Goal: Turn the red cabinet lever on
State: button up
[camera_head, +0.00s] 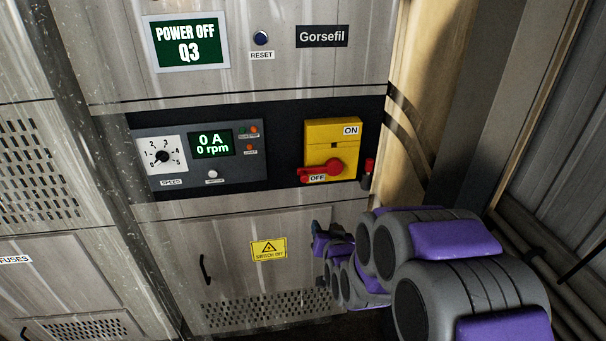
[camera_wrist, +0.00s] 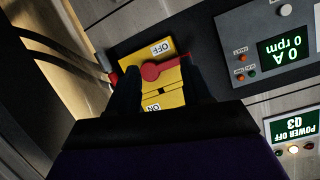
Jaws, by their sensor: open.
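The red lever (camera_head: 322,170) sits on a yellow switch box (camera_head: 333,133) on the cabinet front. Its handle points left, just above the OFF label; the ON label is at the box's upper right. Displays read "POWER OFF Q3" (camera_head: 188,42) and "0 A 0 rpm" (camera_head: 211,143). My gripper (camera_head: 328,236) is below the box in the head view, its fingers partly hidden by its own body. In the wrist view, upside down, my open gripper (camera_wrist: 160,74) has one dark finger on each side of the red lever's hub (camera_wrist: 153,71). Contact cannot be told.
A small red-topped part (camera_head: 368,166) sticks out right of the box. A grey control panel (camera_head: 200,158) with a speed dial is to the left. A yellow warning sign (camera_head: 269,249) is on the door below. A corrugated wall (camera_head: 560,150) stands at the right.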

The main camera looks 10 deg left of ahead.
aim_at(305, 180)
jog(key=w+a+t, duration=0.1)
jog(key=w+a, duration=0.1)
jog(key=w, duration=0.4)
jog(key=w+a+r+t+y+p, duration=0.1)
jog(key=w+a, duration=0.2)
jog(key=w, duration=0.3)
jog(key=w+a+r+t, duration=0.1)
jog(key=w+a, duration=0.1)
jog(key=w, duration=0.5)
jog(key=shift+a+r+t+p, duration=0.1)
jog(key=shift+a+t+p, duration=0.2)
jog(key=shift+a+p, duration=0.1)
grip_shut()
dwell(0.5)
